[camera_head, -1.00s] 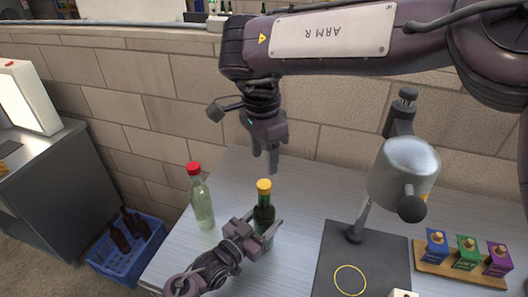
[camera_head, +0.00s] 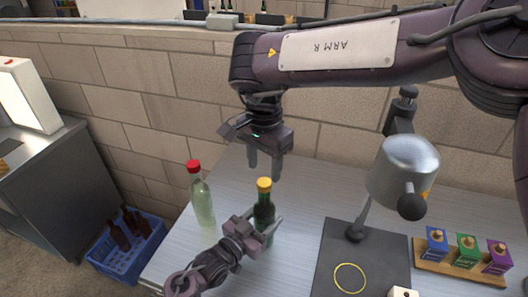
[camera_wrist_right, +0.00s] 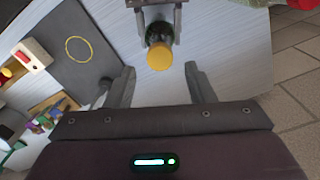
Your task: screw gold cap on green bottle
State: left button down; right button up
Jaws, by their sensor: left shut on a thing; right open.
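The green bottle (camera_head: 264,213) stands upright on the table with the gold cap (camera_head: 264,184) sitting on its top. My left gripper (camera_head: 268,231) is shut on the bottle's body from the left. My right gripper (camera_head: 264,168) is open and empty, fingers pointing down, just above and behind the gold cap in the head view. In the right wrist view, the gold cap (camera_wrist_right: 159,57) lies beyond the open fingertips of my right gripper (camera_wrist_right: 158,72), near the middle between them and not touched. Whether the cap is threaded tight cannot be told.
A clear bottle with a red cap (camera_head: 202,201) stands to the left on the table. At right are a dark plate with a yellow ring (camera_head: 330,256), a metal cylinder device (camera_head: 402,165) and a wooden rack of coloured boxes (camera_head: 460,268). A blue crate (camera_head: 127,253) is on the floor.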

aim_at(264, 181)
jog(key=shift+f, duration=2.3)
jog(key=c, duration=1)
jog(key=shift+c, duration=0.2)
